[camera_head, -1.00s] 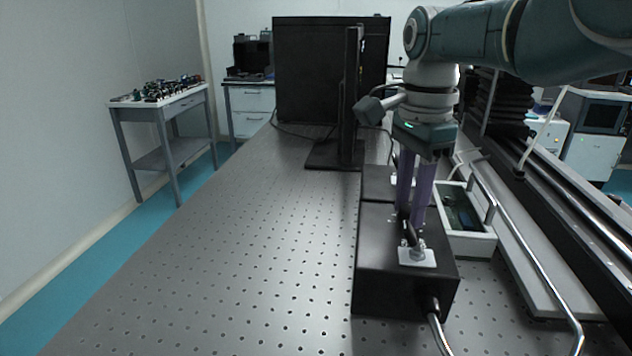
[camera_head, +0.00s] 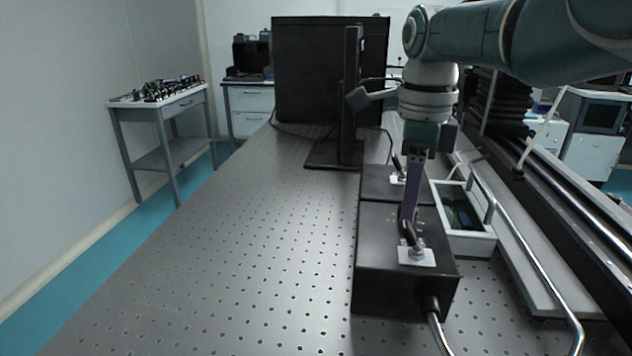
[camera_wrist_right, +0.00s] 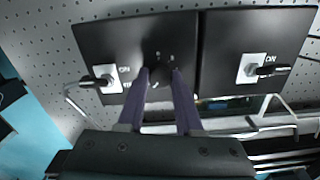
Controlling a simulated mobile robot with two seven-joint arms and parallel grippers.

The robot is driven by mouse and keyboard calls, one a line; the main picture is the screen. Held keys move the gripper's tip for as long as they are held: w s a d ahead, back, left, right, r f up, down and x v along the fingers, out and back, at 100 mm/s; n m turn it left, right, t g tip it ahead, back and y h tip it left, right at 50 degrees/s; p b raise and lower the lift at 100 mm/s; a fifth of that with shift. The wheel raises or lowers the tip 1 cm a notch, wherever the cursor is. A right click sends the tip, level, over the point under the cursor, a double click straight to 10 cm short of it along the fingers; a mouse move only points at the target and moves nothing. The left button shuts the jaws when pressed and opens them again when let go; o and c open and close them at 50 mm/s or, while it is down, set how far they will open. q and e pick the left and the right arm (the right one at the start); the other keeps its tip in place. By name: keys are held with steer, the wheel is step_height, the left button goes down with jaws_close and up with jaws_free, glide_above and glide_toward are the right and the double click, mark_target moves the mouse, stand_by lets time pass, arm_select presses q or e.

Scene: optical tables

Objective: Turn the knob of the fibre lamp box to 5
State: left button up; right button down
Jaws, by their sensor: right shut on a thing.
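The fibre lamp box is a black box (camera_head: 385,283) on the perforated table, with a silver switch on a white plate (camera_head: 416,257) on its near top. My right gripper (camera_head: 409,216) points straight down onto the top of this box. In the right wrist view its two purple fingers (camera_wrist_right: 160,76) are shut on the dark round knob (camera_wrist_right: 159,71), with small white marks around it. The fingers hide part of the knob, so I cannot read its setting. My left gripper is not in view.
A second black box (camera_head: 373,184) with its own switch stands just behind. A white-rimmed tray (camera_head: 470,241) and a metal rail (camera_head: 535,262) lie to the right. A dark upright panel (camera_head: 352,100) stands farther back. The table's left side (camera_head: 230,250) is clear.

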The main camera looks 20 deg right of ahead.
stand_by(0.4)
steer(key=c, duration=0.6)
jaws_free()
steer(key=shift+r+p, duration=0.35)
steer(key=shift+r, duration=0.1)
step_height(320, 180, up, 5)
steer(key=p, duration=0.3)
step_height(320, 180, up, 4)
steer(key=shift+r, duration=0.1)
